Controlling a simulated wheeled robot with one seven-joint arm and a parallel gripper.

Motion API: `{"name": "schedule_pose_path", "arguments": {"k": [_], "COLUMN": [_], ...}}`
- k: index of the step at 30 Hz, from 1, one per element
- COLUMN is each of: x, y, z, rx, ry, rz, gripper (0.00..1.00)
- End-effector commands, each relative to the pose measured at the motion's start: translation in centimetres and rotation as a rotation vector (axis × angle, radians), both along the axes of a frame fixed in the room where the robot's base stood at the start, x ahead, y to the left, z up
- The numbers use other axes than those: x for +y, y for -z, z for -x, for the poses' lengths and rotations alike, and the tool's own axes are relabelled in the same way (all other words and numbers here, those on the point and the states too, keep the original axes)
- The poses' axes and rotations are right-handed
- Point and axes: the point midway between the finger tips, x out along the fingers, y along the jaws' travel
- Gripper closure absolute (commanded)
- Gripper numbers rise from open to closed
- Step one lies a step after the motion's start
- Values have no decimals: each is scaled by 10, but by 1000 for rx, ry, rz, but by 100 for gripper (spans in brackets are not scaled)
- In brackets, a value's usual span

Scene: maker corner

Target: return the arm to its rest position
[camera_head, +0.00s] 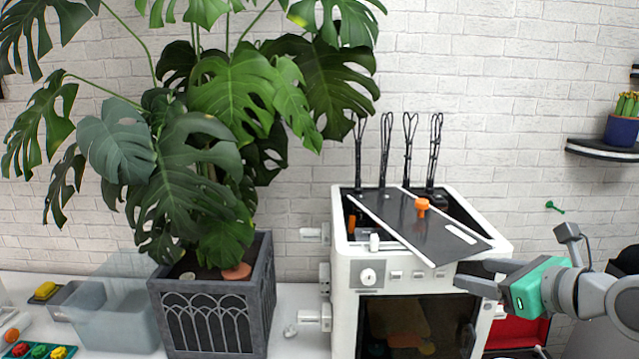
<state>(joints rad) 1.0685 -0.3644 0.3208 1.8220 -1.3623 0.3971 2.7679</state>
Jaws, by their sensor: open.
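My gripper (470,277) is at the right of the head view, at the end of my arm, which comes in from the right edge. Its two grey fingers point left and stand apart, with nothing between them. They are in front of the upper right part of a white machine (342,290) with a dark front window. I cannot tell whether the fingers touch it. A dark panel (412,228) with an orange knob (421,207) lies slantwise across the machine's open top.
A large leafy plant in a grey planter (262,290) stands left of the machine. A clear bin (120,320) and small coloured items lie at far left. A shelf (600,150) with a potted cactus (622,128) is on the right wall.

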Motion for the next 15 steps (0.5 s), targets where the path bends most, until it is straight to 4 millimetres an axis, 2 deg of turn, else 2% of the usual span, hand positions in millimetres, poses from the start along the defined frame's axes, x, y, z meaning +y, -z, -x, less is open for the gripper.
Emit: {"name": "schedule_pose_path", "arguments": {"k": [8,15], "x": [24,58], "y": [24,63], "z": [-11,-13], "rx": [-18,-37], "ry": [-127,-361], "rz": [278,682], "gripper": [41,41]}}
